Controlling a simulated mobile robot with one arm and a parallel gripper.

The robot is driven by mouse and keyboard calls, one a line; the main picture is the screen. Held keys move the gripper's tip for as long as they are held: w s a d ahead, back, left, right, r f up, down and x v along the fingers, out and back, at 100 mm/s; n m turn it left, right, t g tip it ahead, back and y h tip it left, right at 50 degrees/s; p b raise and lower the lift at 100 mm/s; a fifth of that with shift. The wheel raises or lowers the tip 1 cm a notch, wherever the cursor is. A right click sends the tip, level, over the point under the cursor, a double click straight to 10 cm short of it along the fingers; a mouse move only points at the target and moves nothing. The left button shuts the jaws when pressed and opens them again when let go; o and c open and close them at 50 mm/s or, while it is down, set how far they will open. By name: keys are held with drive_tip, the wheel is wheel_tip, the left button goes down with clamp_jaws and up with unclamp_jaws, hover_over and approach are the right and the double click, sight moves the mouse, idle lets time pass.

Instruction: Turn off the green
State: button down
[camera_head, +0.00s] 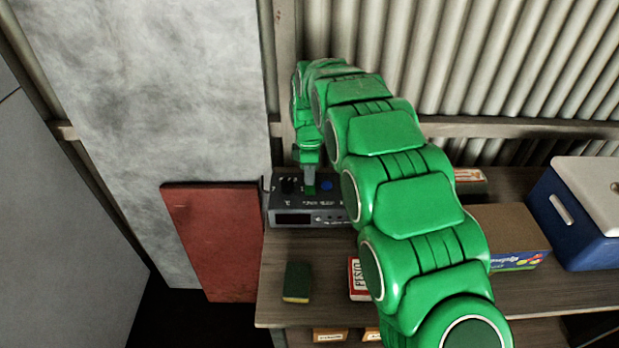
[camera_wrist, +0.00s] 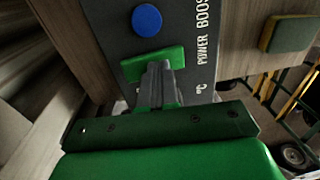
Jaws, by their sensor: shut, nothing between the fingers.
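A dark grey control box (camera_head: 292,219) stands at the left end of the wooden bench, with a small display on its front. On its top face are a green bar-shaped control (camera_head: 309,190) and a round blue knob (camera_head: 327,185). My gripper (camera_head: 309,182) points down at the green control with its fingers shut and empty. In the wrist view my fingertips (camera_wrist: 160,70) overlap the green control (camera_wrist: 135,67); I cannot tell whether they touch it. The blue knob (camera_wrist: 146,20) is just beyond it, and "POWER BOOST" is printed beside them.
A sponge (camera_head: 297,282) and a red-and-white box (camera_head: 356,277) lie in front. A cardboard box (camera_head: 508,232) and a blue cooler (camera_head: 573,222) stand to the right. A red panel (camera_head: 214,240) leans left of the bench. My arm hides part of the bench's middle.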

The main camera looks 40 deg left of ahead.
sight(309, 188)
drive_tip(key=shift+w, duration=0.1)
idle(0.3)
drive_tip(key=shift+r, duration=0.85)
wheel_tip(309, 188, up, 12)
drive_tip(key=s+d, duration=0.1)
drive_tip(key=shift+s+d, duration=0.15)
drive_tip(key=shift+s, duration=0.05)
drive_tip(key=shift+r, duration=0.1)
